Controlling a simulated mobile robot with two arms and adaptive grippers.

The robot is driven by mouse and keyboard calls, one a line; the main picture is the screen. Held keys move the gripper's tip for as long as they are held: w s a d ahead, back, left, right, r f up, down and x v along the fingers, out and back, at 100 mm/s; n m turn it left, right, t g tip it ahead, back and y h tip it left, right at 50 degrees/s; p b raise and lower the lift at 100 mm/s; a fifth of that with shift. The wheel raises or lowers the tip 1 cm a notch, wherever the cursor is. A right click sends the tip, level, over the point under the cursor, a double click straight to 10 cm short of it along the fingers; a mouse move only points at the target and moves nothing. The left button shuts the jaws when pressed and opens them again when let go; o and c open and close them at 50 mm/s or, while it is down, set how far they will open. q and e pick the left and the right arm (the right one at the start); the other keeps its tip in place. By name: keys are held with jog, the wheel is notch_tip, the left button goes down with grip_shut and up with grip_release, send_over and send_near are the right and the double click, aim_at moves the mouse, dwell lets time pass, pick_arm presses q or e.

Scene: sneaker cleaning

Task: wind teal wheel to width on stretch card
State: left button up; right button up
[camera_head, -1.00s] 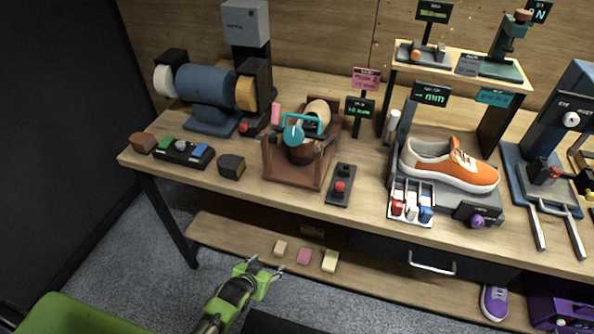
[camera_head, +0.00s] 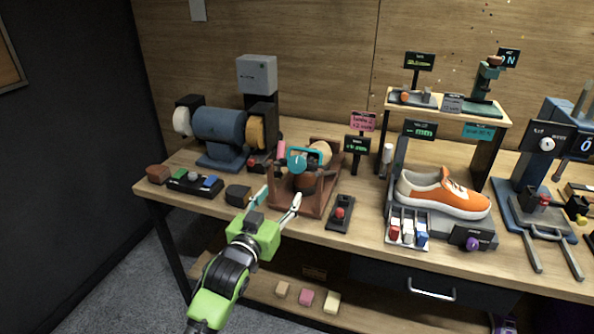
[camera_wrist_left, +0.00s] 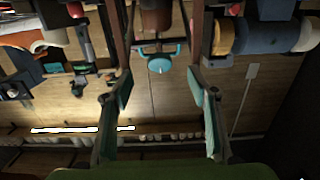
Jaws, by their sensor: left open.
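The teal wheel (camera_head: 297,160) is on the front of the brown wooden shoe stretcher (camera_head: 319,205), left of centre on the bench; it also shows in the left wrist view (camera_wrist_left: 159,65). A pink card (camera_head: 363,121) stands behind it to the right, its small print hard to read. A dark display with green figures (camera_head: 357,147) is just below the card, too small to read surely. My left gripper (camera_head: 281,194) is open and empty at the stretcher's front, below the wheel and apart from it. In the left wrist view the wheel appears between the spread fingers (camera_wrist_left: 165,90). My right gripper is out of view.
A blue buffing machine (camera_head: 220,126) stands at the left. A red-button panel (camera_head: 341,213) is right of the stretcher. An orange sneaker (camera_head: 443,193) sits on a grey stand farther right. Dark and button blocks (camera_head: 195,181) lie along the front left edge.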

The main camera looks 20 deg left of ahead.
aim_at(296, 164)
pick_arm(q)
jog(key=shift+t, duration=0.3)
jog(key=w, duration=0.4)
jog(key=w+r, duration=0.1)
jog(key=w, duration=0.4)
jog(key=w+r+p, duration=0.1)
jog(key=w, duration=0.3)
jog(key=shift+w+d+r, duration=0.15)
jog(key=shift+d+r, duration=0.05)
jog(key=shift+d, duration=0.15)
jog(key=c, duration=1.1)
